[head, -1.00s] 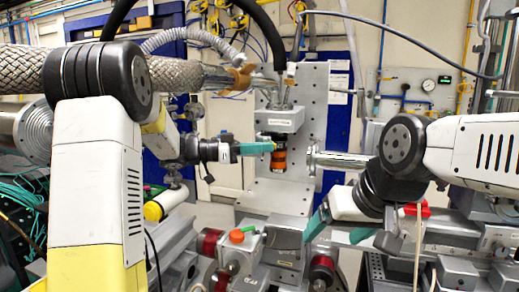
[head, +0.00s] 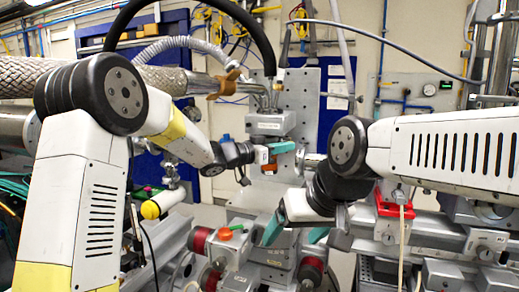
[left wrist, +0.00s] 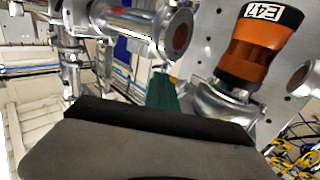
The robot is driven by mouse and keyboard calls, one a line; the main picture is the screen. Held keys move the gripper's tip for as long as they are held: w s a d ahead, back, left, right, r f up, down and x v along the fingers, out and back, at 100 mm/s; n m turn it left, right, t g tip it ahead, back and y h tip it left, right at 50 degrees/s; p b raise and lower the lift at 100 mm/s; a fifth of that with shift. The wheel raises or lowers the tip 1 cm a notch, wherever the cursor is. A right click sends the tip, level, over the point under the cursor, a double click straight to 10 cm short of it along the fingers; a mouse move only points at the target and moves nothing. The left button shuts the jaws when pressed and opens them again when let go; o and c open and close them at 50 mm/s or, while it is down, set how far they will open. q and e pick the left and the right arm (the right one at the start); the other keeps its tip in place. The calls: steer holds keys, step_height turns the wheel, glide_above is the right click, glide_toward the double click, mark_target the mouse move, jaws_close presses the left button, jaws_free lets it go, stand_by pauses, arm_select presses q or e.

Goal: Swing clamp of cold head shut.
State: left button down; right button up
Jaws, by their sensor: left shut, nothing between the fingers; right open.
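The cold head appears to be the grey block (head: 270,124) with a label too small to read, in front of the perforated upright plate. An orange and black cylinder under it is mostly hidden by my left gripper in the head view; the left wrist view shows an orange cylinder (left wrist: 260,48) with a black end marked E47, seated in a silver collar (left wrist: 228,98). I cannot tell which part is the clamp or how far it stands open. My left gripper (head: 290,147) is shut and empty, in front of the cylinder. My right gripper (head: 295,232) is open and empty, lower right.
The perforated plate (head: 300,95) stands behind the block. A horizontal silver tube (left wrist: 150,27) with a round end is near my left gripper. An orange-capped fitting (head: 226,234) and red-ringed parts stand below. Hoses and a braided pipe (head: 185,83) cross above.

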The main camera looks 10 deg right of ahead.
arm_select(q)
steer(key=shift+w+d, duration=0.8)
steer(key=shift+d, duration=0.2)
